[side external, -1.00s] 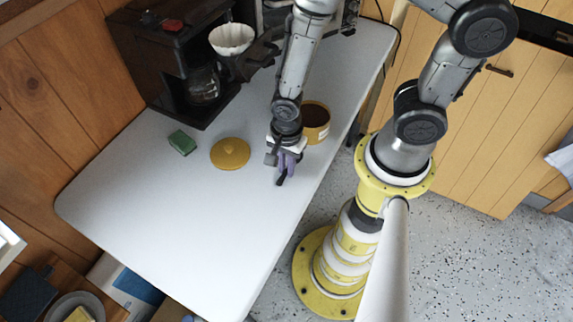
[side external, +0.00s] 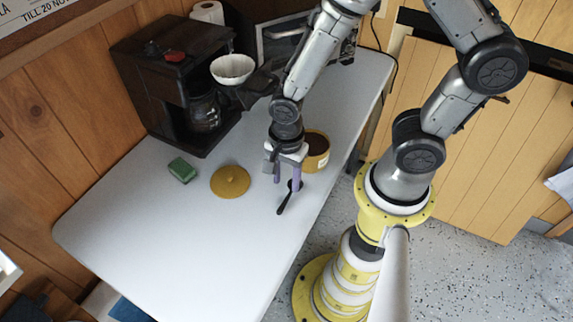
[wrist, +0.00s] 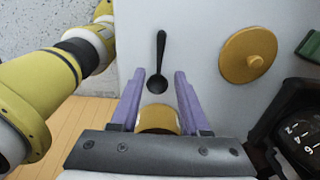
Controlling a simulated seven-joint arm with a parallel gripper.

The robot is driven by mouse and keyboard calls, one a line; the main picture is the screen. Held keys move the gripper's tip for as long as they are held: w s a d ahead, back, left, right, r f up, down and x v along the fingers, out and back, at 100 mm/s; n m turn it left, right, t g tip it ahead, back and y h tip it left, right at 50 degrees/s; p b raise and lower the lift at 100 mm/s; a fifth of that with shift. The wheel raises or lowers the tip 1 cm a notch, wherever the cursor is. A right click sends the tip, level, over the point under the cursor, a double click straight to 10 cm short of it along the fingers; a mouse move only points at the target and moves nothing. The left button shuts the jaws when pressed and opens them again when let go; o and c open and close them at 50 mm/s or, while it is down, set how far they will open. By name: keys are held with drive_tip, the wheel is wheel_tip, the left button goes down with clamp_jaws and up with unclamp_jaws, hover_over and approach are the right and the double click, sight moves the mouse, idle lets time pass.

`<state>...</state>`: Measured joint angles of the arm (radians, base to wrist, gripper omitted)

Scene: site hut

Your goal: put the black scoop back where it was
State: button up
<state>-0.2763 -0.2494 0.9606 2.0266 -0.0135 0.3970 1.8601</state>
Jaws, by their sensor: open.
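The black scoop (side external: 284,203) lies on the white table, its handle toward the table's front. In the wrist view the scoop (wrist: 160,62) has its bowl between and just past the purple fingertips, with clear gaps on both sides. My gripper (side external: 284,182) is open and empty over the bowl end; its fingertips also show in the wrist view (wrist: 160,73). The yellow canister (side external: 317,152), open with dark brown contents, stands just behind and right of my gripper. In the wrist view the canister (wrist: 158,118) is partly hidden by my gripper. Its yellow lid (side external: 230,182) lies flat to the left.
A green block (side external: 183,170) lies left of the lid. A dark coffee maker (side external: 165,90) stands at the back left, with a white filter cup (side external: 232,68) beside it. The front left of the table (side external: 150,245) is clear.

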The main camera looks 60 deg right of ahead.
drive_tip(key=s+d+r+n+t, duration=0.2)
drive_tip(key=s+d+r+n, duration=0.1)
drive_tip(key=r+n, duration=0.6)
drive_tip(key=s+d+r+n+t, duration=0.3)
drive_tip(key=r+n, duration=0.6)
drive_tip(key=r, duration=0.6)
drive_tip(key=shift+s+d+r, duration=0.2)
drive_tip(key=shift+s+r, duration=0.1)
drive_tip(key=shift+r, duration=0.05)
